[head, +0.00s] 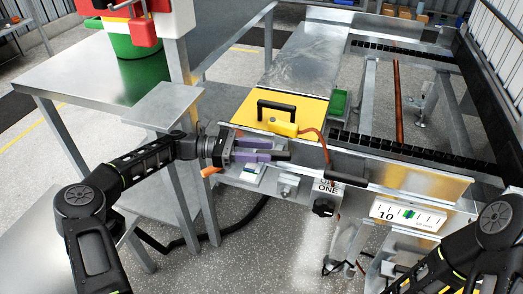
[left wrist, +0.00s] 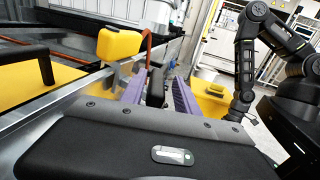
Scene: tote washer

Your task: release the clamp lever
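My left gripper (head: 288,151) reaches in from the left at the front edge of the machine, below the yellow plate. Its two purple fingers are apart. A black lever grip (head: 281,156), which looks like the clamp lever, lies between them and sticks out past the fingertips. In the left wrist view the black grip (left wrist: 155,86) stands between the purple fingers, closer to the left one, with a gap towards the right one. I cannot tell if it touches a finger. The lever's lower part is hidden. My right gripper is not in view; only my right arm shows.
A yellow plate (head: 252,109) with a black handle lies just behind. A yellow box (head: 283,128) with a red cable sits on its front edge. A second black bar (head: 345,178), a black knob (head: 323,208) and a scale plate (head: 408,214) are to the right.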

